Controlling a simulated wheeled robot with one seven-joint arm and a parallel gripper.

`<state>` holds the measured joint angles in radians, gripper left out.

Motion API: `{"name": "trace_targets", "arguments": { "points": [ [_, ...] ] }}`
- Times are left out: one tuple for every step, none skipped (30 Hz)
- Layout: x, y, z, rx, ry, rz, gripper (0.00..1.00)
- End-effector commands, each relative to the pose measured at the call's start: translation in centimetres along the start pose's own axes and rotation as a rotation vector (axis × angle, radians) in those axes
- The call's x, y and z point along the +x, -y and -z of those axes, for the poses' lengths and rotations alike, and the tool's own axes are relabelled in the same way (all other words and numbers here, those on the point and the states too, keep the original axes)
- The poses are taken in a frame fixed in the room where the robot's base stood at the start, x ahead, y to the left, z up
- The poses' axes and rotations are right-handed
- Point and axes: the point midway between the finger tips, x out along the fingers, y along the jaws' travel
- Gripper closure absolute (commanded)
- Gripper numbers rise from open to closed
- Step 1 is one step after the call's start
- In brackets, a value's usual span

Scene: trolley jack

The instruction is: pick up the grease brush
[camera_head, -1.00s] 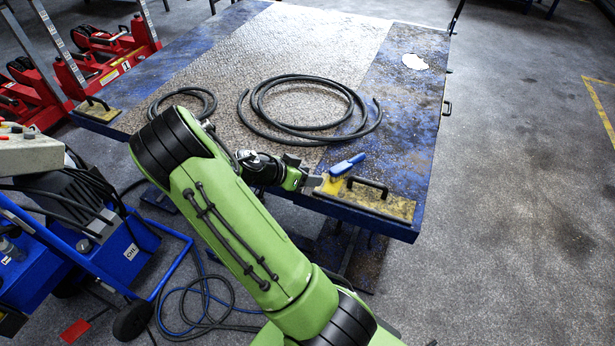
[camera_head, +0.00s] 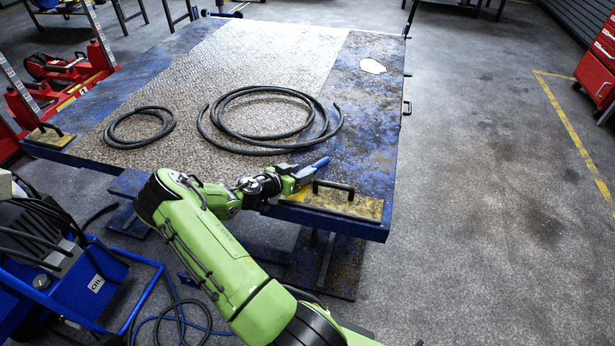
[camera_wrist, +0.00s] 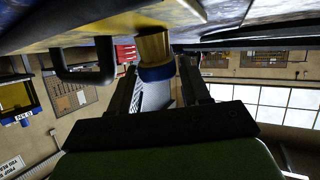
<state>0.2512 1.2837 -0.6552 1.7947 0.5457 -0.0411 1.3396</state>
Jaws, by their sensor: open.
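The grease brush (camera_head: 320,163) has a blue handle and lies at the near right corner of the blue platform, beside a black bar handle. My gripper (camera_head: 305,174) is right at the brush from the left and hides part of it. In the wrist view the brush (camera_wrist: 154,48) shows its yellow part and a blue band between the two fingers of my gripper (camera_wrist: 158,75). The jaws are open. I cannot tell whether a finger touches the brush.
The platform (camera_head: 365,125) carries a large black hose coil (camera_head: 225,124) and a smaller one (camera_head: 112,140). The black bar handle (camera_head: 334,186) stands on a yellow plate close to my gripper. A blue cart (camera_head: 60,290) is at lower left.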

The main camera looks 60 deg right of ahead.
Motion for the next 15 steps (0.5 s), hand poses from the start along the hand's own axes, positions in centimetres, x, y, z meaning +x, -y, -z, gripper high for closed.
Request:
{"name": "trace_targets", "arguments": {
  "points": [
    [1.1,-0.1,-0.3,0.001,0.001,-0.003,0.53],
    [1.6,0.0,-0.3,0.001,0.001,-0.002,0.53],
    [2.1,-0.1,-0.2,0.002,0.000,-0.002,0.53],
    [2.3,-0.1,-0.2,0.001,0.001,-0.002,0.53],
    [2.5,0.0,-0.2,0.000,0.001,-0.001,0.53],
    [2.5,0.0,-0.2,0.000,0.001,0.000,0.53],
    [2.5,0.0,-0.1,-0.001,0.002,0.000,0.53],
    [2.5,0.0,-0.1,-0.001,0.002,0.000,0.53],
    [2.5,0.0,-0.1,-0.001,0.002,0.000,0.53],
    [2.5,0.0,-0.1,-0.001,0.002,0.000,0.53],
    [2.5,0.0,-0.1,0.000,0.002,0.000,0.53],
    [2.5,0.0,-0.1,0.000,0.002,0.000,0.59],
    [2.5,0.0,-0.1,0.000,0.002,0.000,0.64],
    [2.5,0.0,-0.1,0.000,0.002,0.000,0.69],
    [2.5,0.0,-0.1,0.000,0.002,0.000,0.75]
  ]
}}
